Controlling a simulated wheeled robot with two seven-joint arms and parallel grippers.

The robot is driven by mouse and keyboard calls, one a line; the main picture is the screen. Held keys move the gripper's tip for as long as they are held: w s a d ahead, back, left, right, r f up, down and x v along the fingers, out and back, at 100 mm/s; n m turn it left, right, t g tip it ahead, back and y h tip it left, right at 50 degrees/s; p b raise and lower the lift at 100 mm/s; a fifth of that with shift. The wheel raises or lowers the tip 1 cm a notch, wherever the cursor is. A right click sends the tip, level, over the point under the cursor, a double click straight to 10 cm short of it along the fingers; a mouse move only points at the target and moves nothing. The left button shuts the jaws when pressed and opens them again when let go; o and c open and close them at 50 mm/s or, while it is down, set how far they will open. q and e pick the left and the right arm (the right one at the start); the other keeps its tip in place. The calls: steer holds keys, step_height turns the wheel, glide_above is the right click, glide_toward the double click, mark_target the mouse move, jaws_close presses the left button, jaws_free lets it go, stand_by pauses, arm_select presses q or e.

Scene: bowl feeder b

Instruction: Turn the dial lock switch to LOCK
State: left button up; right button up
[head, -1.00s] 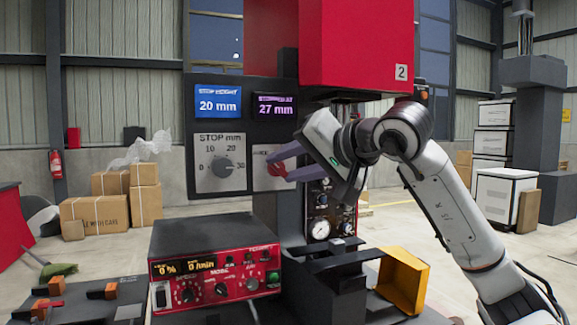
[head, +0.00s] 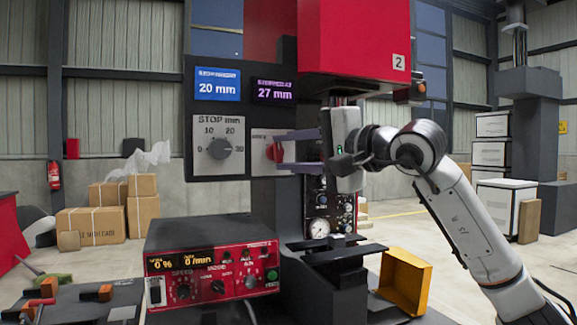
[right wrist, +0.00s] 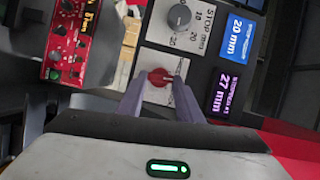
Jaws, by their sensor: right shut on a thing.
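The dial lock switch is a red knob (head: 273,152) on a pale plate, right of the grey STOP mm dial (head: 219,148) on the dark panel. My right gripper (head: 281,152) comes at it from the right, its two fingers level, one above and one below the knob. In the right wrist view the red knob (right wrist: 160,78) sits between the fingertips of the right gripper (right wrist: 158,83), which is shut on it. The plate's lettering is partly covered and too small to read, so the knob's setting is unclear. My left gripper is out of view.
Above the dials are a blue display (head: 218,84) reading 20 mm and a purple one (head: 273,91) reading 27 mm. A red control box (head: 213,272) stands below. A yellow tray (head: 405,282) and a pressure gauge (head: 319,228) are below my right arm.

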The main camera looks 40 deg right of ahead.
steer(key=m+b, duration=0.1)
steer(key=f+m+t+b, duration=0.1)
steer(key=shift+m+b, duration=0.3)
steer(key=shift+m, duration=0.1)
steer(key=m+b, duration=0.1)
steer(key=m+t+b, duration=0.1)
steer(key=m+b, duration=0.1)
steer(key=shift+a+f+m, duration=0.1)
steer(key=shift+f+m, duration=0.05)
steer(key=shift+m, duration=0.15)
steer(key=shift+m+t+h+b, duration=0.3)
steer(key=shift+m+t+b, duration=0.1)
steer(key=shift+m+b, duration=0.5)
steer(key=shift+a+m+t+h+b, duration=0.1)
steer(key=shift+m+t+h+b, duration=0.3)
steer(key=shift+m+b, duration=0.4)
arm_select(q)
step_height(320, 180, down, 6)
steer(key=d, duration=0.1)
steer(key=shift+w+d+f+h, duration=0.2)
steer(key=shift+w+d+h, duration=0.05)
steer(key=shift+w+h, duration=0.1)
arm_select(e)
steer(key=shift+m, duration=0.6)
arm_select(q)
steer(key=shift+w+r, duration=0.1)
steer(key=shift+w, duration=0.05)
arm_select(e)
steer(key=o, duration=1)
steer(key=shift+o, duration=0.2)
